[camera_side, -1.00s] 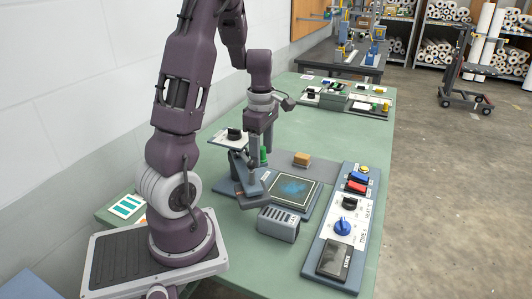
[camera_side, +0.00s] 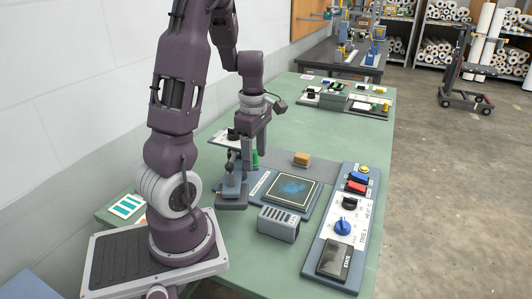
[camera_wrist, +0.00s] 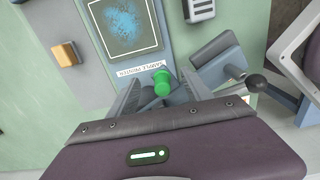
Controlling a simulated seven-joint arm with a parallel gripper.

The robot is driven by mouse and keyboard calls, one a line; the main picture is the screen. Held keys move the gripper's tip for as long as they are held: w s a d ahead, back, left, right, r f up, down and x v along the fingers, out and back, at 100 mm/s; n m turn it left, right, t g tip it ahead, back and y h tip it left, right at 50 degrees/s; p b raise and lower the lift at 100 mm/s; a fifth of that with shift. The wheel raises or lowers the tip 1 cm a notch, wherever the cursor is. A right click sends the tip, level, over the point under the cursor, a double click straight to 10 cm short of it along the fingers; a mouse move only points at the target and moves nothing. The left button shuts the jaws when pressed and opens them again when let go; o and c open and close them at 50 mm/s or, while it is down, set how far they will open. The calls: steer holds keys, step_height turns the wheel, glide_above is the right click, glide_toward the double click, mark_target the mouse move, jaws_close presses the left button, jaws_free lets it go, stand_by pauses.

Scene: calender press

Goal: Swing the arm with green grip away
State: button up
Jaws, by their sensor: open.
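My gripper (camera_wrist: 160,95) is open, its two fingers on either side of the green grip (camera_wrist: 161,83) in the wrist view. I cannot tell whether either finger touches it. In the side view my gripper (camera_side: 246,150) points down over the swing arm, and green shows beside a finger. The grey swing arm (camera_wrist: 215,62) lies to the right of the grip in the wrist view. In the side view its near end (camera_side: 232,203) is left of the dark square plate (camera_side: 270,194). The plate, with a blue speckled patch, lies uncovered; it also shows in the wrist view (camera_wrist: 98,30).
A tan block (camera_side: 301,159) sits behind the plate. A slotted grey box (camera_side: 279,223) stands in front of it. A control panel (camera_side: 318,246) with knobs and coloured buttons is to the right. A black-ended lever (camera_wrist: 256,83) is at the right in the wrist view.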

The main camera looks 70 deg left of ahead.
steer(key=shift+w, duration=0.1)
steer(key=shift+w+a, duration=0.1)
steer(key=shift+a, duration=0.05)
steer(key=shift+r, duration=0.25)
step_height(320, 180, up, 7)
steer(key=shift+r, duration=0.1)
stand_by(0.4)
steer(key=s+d+r+m+t, duration=0.2)
steer(key=d+m, duration=0.6)
steer(key=m, duration=0.1)
steer(key=s+d+r+m+t, duration=0.1)
steer(key=s+d+r+m, duration=0.1)
steer(key=d+m, duration=0.6)
steer(key=s+d+r+m+t, duration=0.2)
steer(key=s+d+m, duration=0.1)
steer(key=d+m, duration=0.5)
steer(key=shift+d+r+m+t, duration=0.3)
steer(key=shift+d+r+m, duration=0.05)
steer(key=shift+m, duration=0.55)
